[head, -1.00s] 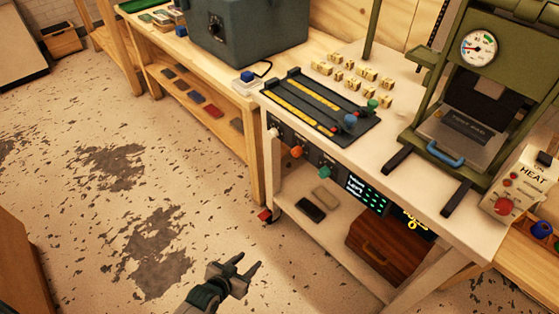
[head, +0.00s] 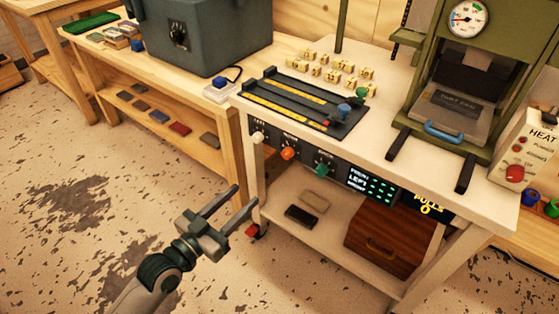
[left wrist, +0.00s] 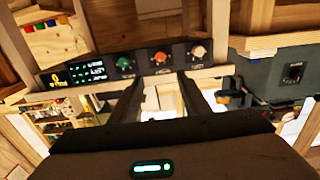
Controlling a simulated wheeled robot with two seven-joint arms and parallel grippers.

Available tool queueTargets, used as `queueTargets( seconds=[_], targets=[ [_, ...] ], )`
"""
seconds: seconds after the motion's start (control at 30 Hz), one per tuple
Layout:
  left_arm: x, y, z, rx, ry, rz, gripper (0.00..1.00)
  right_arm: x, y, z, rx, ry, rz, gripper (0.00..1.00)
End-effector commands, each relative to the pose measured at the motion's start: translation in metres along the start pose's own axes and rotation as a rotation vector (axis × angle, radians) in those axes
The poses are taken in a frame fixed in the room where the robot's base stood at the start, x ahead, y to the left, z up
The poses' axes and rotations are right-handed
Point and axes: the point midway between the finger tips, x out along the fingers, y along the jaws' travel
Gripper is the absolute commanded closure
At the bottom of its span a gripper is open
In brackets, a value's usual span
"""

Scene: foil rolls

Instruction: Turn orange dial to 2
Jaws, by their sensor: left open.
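The orange dial (head: 288,153) sits on the dark front panel of the white bench, between a white dial (head: 257,137) and a green dial (head: 322,169). In the left wrist view, the panel appears upside down, with the orange dial (left wrist: 159,57) just beyond the fingertips. My left gripper (head: 246,195) is open and empty, below and left of the orange dial, and apart from it. Its two fingers (left wrist: 161,76) point toward the panel in the wrist view. The dial's number marks are too small to read. My right gripper is not in view.
A lit display (head: 370,186) is on the panel right of the dials. The lower shelf holds a brown wooden box (head: 385,243). A wooden bench (head: 222,125) with a grey machine (head: 205,35) adjoins on the left. The floor in front is clear.

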Motion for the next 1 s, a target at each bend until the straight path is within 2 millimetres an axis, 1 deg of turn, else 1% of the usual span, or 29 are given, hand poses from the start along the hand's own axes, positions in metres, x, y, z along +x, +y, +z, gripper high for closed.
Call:
queueTargets(
  seconds=[0.17, 0.37, 0.57, 1.0],
  targets=[
    [0.003, 0.000, 0.001, -0.001, 0.000, -0.001, 0.58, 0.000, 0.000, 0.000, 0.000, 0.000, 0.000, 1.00],
    [0.018, -0.001, 0.000, -0.001, 0.001, -0.002, 0.58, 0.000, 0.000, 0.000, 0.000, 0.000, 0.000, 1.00],
    [0.048, -0.001, 0.000, -0.001, 0.001, -0.002, 0.58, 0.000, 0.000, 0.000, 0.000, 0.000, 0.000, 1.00],
    [0.127, -0.001, 0.001, -0.002, 0.001, -0.002, 0.58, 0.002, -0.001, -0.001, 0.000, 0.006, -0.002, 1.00]
  ],
)
